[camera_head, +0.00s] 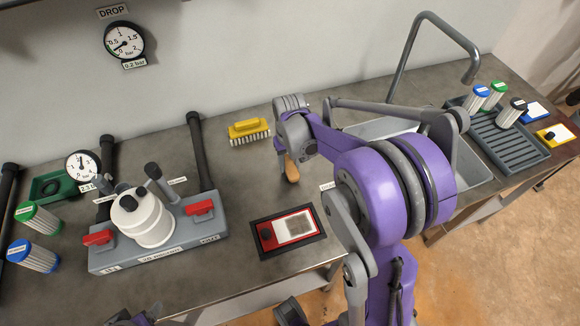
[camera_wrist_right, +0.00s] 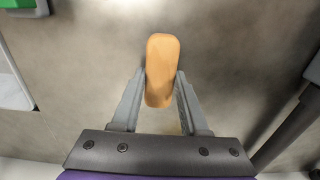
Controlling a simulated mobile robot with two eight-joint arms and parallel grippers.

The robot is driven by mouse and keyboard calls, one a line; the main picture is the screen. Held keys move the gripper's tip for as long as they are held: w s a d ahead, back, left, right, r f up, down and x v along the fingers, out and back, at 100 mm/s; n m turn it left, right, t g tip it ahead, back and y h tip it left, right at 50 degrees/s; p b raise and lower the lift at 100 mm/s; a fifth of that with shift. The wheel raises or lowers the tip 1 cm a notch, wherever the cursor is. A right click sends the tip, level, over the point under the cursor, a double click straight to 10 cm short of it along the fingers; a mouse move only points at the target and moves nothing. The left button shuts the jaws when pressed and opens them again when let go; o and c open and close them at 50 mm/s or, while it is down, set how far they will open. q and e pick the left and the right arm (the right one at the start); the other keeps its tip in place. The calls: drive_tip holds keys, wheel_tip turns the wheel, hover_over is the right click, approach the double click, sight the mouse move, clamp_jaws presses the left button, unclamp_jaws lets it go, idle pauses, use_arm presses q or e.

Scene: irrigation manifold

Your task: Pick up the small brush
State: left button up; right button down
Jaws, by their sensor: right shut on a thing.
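The small brush shows as a tan wooden handle (camera_wrist_right: 162,60) between the fingers of my right gripper (camera_wrist_right: 162,84) in the right wrist view. The fingers are shut on it, one on each side. In the head view the tan handle (camera_head: 291,170) points down below my right gripper (camera_head: 290,153), just above or at the counter; I cannot tell if it touches. The brush's bristles are not clearly visible. Only a dark and purple bit of my left arm shows at the bottom edge, without its fingers.
A yellow block brush (camera_head: 249,127) lies behind the gripper. A grey manifold (camera_head: 185,232) with a white housing and red handles stands left. A red and black tray (camera_head: 264,236) lies in front. The sink (camera_head: 474,172), tap and grey rack (camera_head: 537,151) are right.

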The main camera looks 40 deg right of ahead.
sight(290, 166)
wheel_tip(290, 166, up, 10)
drive_tip(key=shift+p, duration=0.4)
